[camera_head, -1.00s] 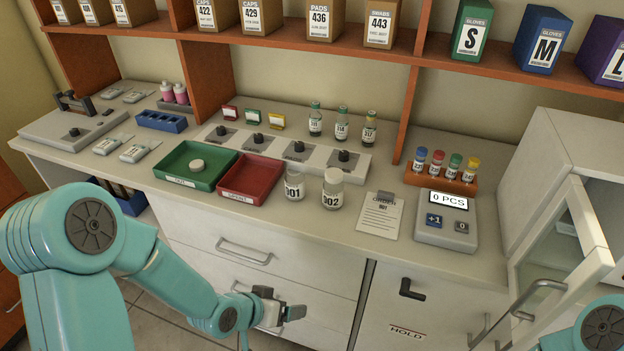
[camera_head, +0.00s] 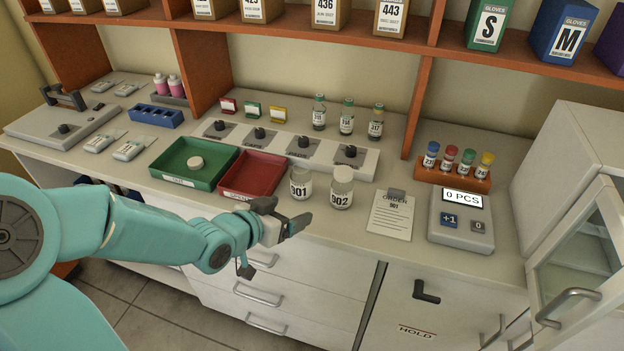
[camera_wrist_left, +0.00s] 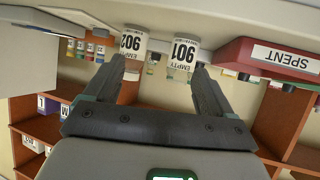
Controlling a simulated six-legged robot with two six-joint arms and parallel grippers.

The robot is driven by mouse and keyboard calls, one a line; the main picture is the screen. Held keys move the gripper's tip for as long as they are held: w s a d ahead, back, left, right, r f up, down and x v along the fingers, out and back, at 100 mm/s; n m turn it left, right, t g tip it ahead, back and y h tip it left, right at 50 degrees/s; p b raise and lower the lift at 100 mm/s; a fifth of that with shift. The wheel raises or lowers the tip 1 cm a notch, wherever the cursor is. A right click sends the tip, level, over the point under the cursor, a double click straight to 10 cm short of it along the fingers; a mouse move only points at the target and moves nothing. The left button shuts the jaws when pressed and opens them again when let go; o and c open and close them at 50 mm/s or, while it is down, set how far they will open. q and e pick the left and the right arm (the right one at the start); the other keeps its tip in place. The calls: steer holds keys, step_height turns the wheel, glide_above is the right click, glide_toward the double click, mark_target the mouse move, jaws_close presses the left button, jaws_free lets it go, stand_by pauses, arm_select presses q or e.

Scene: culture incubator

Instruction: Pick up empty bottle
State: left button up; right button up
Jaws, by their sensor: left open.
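Bottle 901 (camera_head: 301,184) is clear glass and stands upright near the counter's front edge, with no cap visible on it. In the left wrist view, which is upside down, its label reads 901 EMPTY (camera_wrist_left: 181,55). Bottle 902 (camera_head: 342,188), with a white cap, stands just right of it; it also shows in the left wrist view (camera_wrist_left: 133,43). My left gripper (camera_head: 291,219) is open and empty at the counter edge, in front of bottle 901 and apart from it. In the left wrist view its fingers (camera_wrist_left: 152,72) point toward the two bottles. My right gripper is out of view.
A red SPENT tray (camera_head: 276,174) and a green tray (camera_head: 172,168) holding a round white piece (camera_head: 195,163) stand left of the bottles. An order sheet (camera_head: 390,215) and a counter device (camera_head: 460,221) are to the right. Three small vials (camera_head: 347,117) stand behind.

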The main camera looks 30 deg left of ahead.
mark_target(297, 181)
arm_select(q)
steer(key=a+r+t+y, duration=0.1)
steer(key=a+r, duration=0.2)
steer(key=r, duration=0.1)
steer(key=shift+n, duration=0.3)
steer(key=x, duration=1)
steer(key=shift+a+f, duration=0.25)
steer(key=shift+f, duration=0.15)
steer(key=x, duration=0.1)
steer(key=p+x, duration=0.1)
steer(key=x, duration=0.3)
steer(key=shift+w+a+f, duration=0.15)
steer(key=shift+a, duration=0.1)
steer(key=c, duration=1.1)
